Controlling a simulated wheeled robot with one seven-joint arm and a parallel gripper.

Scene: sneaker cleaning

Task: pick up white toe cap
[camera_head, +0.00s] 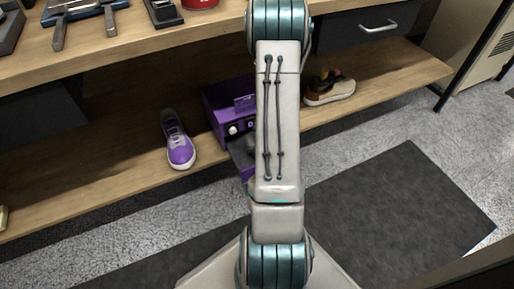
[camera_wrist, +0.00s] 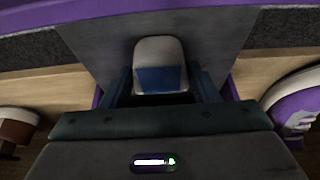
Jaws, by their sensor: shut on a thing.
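The white toe cap (camera_wrist: 158,50) is a small rounded white piece with a blue face, in the middle of the wrist view. My gripper (camera_wrist: 160,82) has its two dark fingers on either side of it and is shut on it. A grey flat panel (camera_wrist: 95,45) of the purple machine lies behind the cap; I cannot tell whether the cap touches it. In the head view my arm hides the gripper and the cap, in front of the purple machine (camera_head: 214,101) on the lower shelf.
A purple and white sneaker (camera_head: 178,142) stands on the wooden lower shelf (camera_head: 120,180), left of the machine. A beige and brown shoe (camera_head: 325,90) stands to its right. The workbench top (camera_head: 140,28) overhangs the shelf. A dark mat (camera_head: 400,205) lies on the open floor.

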